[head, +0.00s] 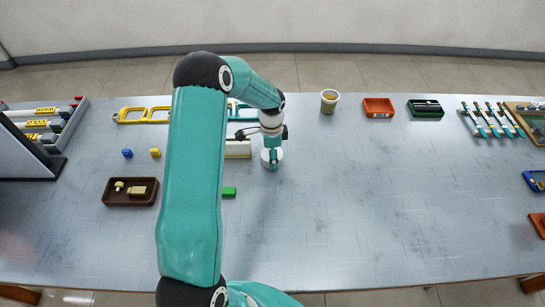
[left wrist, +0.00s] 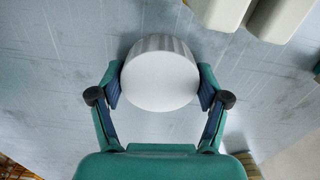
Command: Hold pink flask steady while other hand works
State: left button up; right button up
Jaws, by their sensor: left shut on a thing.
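No pink flask shows in either view. My left gripper (head: 271,158) is over the middle of the table and points down. It is shut on a white round thing (left wrist: 160,82) with a ribbed side, one finger on each side. The white thing also shows in the head view (head: 279,155), partly hidden by the gripper. I cannot tell whether it touches the table. My right gripper is not in view.
Just left of the gripper is a cream block (head: 238,149). A green block (head: 229,192) and a brown tray (head: 116,198) lie further left. The table's right middle is clear.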

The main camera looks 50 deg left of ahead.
pick_arm(q)
jog(key=shift+s, duration=0.1)
jog(key=o, duration=0.8)
jog(key=shift+f, duration=0.1)
jog(key=o, duration=0.5)
jog(key=shift+c, duration=0.2)
notch_tip(320, 180, up, 12)
jog(key=p, duration=0.7)
jog(key=shift+r, duration=0.2)
